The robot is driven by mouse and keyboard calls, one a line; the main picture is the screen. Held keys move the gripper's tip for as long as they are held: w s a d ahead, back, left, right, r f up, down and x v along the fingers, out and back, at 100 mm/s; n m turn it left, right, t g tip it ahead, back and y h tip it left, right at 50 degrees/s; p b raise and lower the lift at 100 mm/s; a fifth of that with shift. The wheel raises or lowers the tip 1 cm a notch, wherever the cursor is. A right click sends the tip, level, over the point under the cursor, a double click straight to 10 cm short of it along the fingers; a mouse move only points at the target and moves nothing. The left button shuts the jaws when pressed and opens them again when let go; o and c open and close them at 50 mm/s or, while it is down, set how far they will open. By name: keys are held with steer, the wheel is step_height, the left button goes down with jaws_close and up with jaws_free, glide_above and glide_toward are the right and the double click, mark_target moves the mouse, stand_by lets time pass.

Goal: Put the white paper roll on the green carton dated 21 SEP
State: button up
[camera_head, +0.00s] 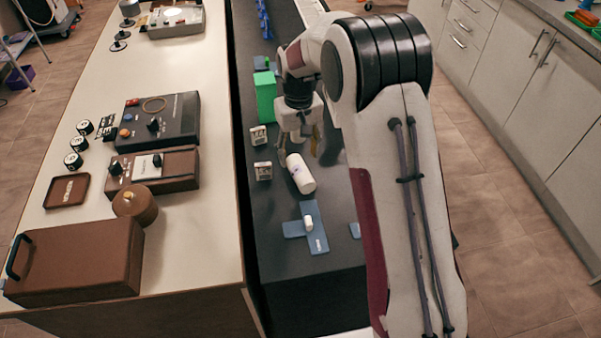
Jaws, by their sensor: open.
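A white paper roll (301,174) lies on its side on the dark bench top. My gripper (298,152) is open and points down at the far end of the roll, very near it. I cannot tell whether the fingers touch the roll. A bright green carton (265,98) stands upright on the bench, behind and left of the roll. A smaller green item (262,63) lies behind it. No date can be read on either. My arm hides part of the bench to the right.
Two small white printed blocks (258,135) (263,171) sit left of the roll. A blue cross-shaped piece (306,238) with a small white item lies in front. Blue pieces (264,20) line the back. A pale counter (215,235) with brown and black devices adjoins on the left.

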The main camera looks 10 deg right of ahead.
mark_target(300, 168)
steer(key=shift+f, duration=0.65)
steer(key=shift+s+f, duration=0.1)
steer(key=shift+s+d+f, duration=0.1)
steer(key=shift+s+f, duration=0.05)
steer(key=shift+f, duration=1.1)
steer(key=shift+s+d+f, duration=0.1)
steer(key=shift+f, duration=1.15)
steer(key=c, duration=1.4)
steer(key=shift+r, duration=0.2)
step_height(300, 168, up, 7)
steer(key=shift+f, duration=0.1)
steer(key=s, duration=1.8)
steer(key=shift+f, duration=0.1)
